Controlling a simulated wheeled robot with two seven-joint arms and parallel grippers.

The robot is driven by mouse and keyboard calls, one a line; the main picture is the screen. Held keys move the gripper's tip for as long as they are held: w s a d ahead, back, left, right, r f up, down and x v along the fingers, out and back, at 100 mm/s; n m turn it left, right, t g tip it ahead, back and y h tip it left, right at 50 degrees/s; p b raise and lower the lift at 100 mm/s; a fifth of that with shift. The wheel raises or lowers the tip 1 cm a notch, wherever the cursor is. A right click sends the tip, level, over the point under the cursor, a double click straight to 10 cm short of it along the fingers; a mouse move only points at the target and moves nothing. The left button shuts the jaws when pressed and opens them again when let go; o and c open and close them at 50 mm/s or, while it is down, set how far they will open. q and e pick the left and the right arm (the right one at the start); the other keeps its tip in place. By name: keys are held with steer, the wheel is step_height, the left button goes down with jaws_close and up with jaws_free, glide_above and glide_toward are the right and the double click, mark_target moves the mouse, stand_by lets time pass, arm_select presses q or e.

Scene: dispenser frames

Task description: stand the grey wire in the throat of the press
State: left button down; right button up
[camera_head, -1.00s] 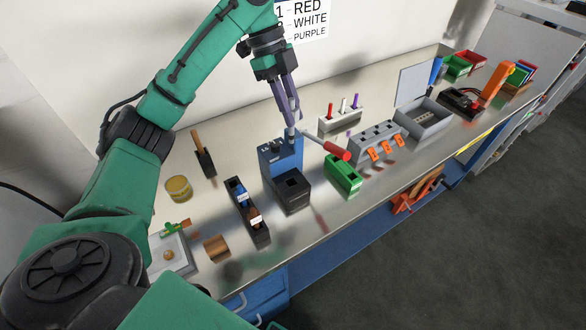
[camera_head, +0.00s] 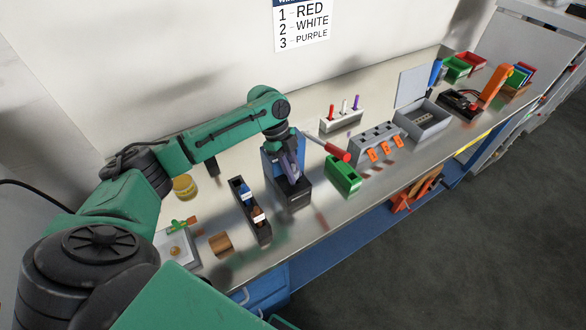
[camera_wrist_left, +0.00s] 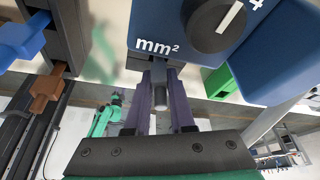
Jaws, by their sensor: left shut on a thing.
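The press has a blue upright (camera_head: 269,150), a black base (camera_head: 293,200) and a lever with a red handle (camera_head: 338,152). My left gripper (camera_head: 292,179) points down over the black base, in front of the upright. In the left wrist view the gripper (camera_wrist_left: 160,82) is shut on the grey wire (camera_wrist_left: 160,97), a short cylinder between the purple fingers. The press's blue body with dial and "mm²" (camera_wrist_left: 160,35) fills the top there. In the head view the wire is hidden by the fingers, and I cannot tell whether its lower end is inside the throat.
A black holder (camera_head: 262,232) with blue and brown pieces stands left of the press. A green box (camera_head: 342,178) stands close on the right. A grey block with orange tags (camera_head: 376,142) and a white rack (camera_head: 341,120) are farther right. A yellow tin (camera_head: 184,187) stands left.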

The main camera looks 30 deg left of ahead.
arm_select(q)
steer(key=c, duration=0.8)
jaws_free()
steer(key=shift+w+a+f, duration=0.1)
steer(key=shift+o, duration=0.2)
arm_select(e)
steer(key=shift+s, duration=0.5)
steer(key=shift+d, duration=0.15)
arm_select(q)
steer(key=shift+r, duration=0.25)
steer(key=b+v, duration=0.2)
steer(key=v, duration=0.9)
steer(key=shift+a+r, duration=0.2)
steer(key=shift+r, duration=0.1)
arm_select(e)
steer(key=shift+w+d+f, duration=0.1)
steer(key=shift+d+f, duration=0.1)
steer(key=shift+f, duration=1)
steer(key=shift+a, duration=0.1)
